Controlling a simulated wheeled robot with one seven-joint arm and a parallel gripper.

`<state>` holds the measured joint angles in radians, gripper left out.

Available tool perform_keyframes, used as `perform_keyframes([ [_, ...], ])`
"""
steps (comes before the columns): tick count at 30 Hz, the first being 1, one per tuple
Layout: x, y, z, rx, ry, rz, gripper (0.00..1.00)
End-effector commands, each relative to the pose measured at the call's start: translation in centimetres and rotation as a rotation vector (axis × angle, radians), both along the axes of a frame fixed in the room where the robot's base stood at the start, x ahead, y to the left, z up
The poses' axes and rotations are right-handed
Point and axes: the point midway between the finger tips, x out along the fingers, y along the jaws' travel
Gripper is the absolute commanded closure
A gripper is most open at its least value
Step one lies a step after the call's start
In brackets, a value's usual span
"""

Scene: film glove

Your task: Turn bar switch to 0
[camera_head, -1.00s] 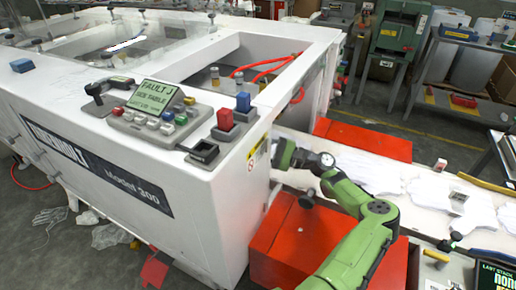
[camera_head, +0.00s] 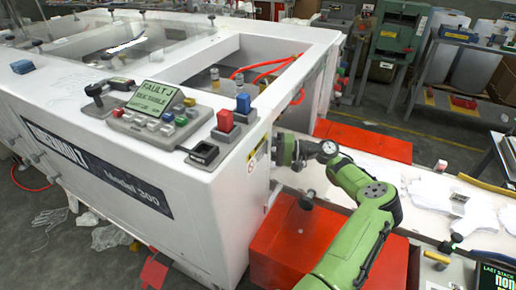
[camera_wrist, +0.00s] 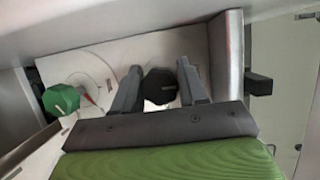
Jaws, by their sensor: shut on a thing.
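My gripper (camera_wrist: 159,78) is shut on a dark round knob (camera_wrist: 161,92), which I take to be the bar switch. The knob sits between the two grey fingers in the wrist view, in front of a pale panel. Its bar angle and any 0 mark are not readable. In the head view my gripper (camera_head: 287,151) is at the right end wall of the white machine (camera_head: 225,195), beside a yellow warning label. The switch itself is hidden there behind my wrist.
A green knob (camera_wrist: 62,99) is left of my fingers. A dark block (camera_wrist: 258,84) protrudes at right. Red boxes (camera_head: 285,237) stand under my arm, and a white belt (camera_head: 425,205) with gloves runs right. The control panel (camera_head: 155,115) is on the machine top.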

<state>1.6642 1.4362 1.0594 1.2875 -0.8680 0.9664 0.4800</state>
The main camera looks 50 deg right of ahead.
Motion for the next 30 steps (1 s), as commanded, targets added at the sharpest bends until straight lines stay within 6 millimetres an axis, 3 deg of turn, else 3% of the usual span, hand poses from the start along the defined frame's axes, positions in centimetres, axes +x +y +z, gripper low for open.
perform_keyframes([
  [14,-0.04,0.19,-0.21,-0.011,0.001,0.007,0.89],
  [15,-0.04,0.19,-0.21,-0.011,0.001,0.007,0.55],
  [19,-0.03,0.14,-0.18,-0.011,0.0,0.006,0.35],
  [30,-0.73,-0.59,-0.02,-0.01,-0.002,0.0,0.35],
])
